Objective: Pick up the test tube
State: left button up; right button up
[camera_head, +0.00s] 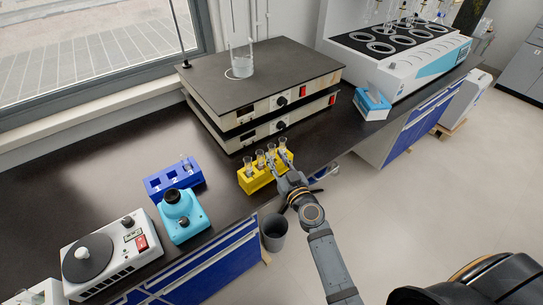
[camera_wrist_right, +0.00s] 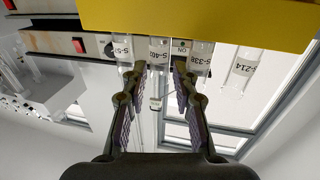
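A yellow rack (camera_head: 257,182) on the black bench holds several clear test tubes (camera_head: 260,158) in a row. My right gripper (camera_head: 281,163) is at the rack's right end in the head view, close to the tubes. In the right wrist view, the yellow rack (camera_wrist_right: 200,22) spans the top, and labelled tubes stick out below it. The right gripper (camera_wrist_right: 159,72) is open there, its fingers apart on either side of the tube marked S-402 (camera_wrist_right: 158,52). Whether a finger touches a tube is unclear. My left gripper is not in view.
A blue rack (camera_head: 174,179) and a turquoise device (camera_head: 183,216) stand left of the yellow rack. Stacked hot plates (camera_head: 262,88) with a beaker (camera_head: 240,60) are behind it. A blue-white box (camera_head: 372,103) is to the right. A grey bin (camera_head: 273,232) stands below the bench edge.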

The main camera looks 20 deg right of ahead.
jog(key=shift+w+a+f, duration=0.1)
jog(key=shift+w, duration=0.7)
jog(key=shift+s, duration=0.15)
grip_shut()
notch_tip(320, 180, up, 10)
jog(key=p, duration=0.8)
jog(key=s+d+f+m+h, duration=0.1)
jog(key=s+d+f+h, duration=0.1)
jog(key=s, duration=0.3)
jog(key=shift+s+m+h+b, duration=0.3)
jog(key=shift+s+b, duration=0.05)
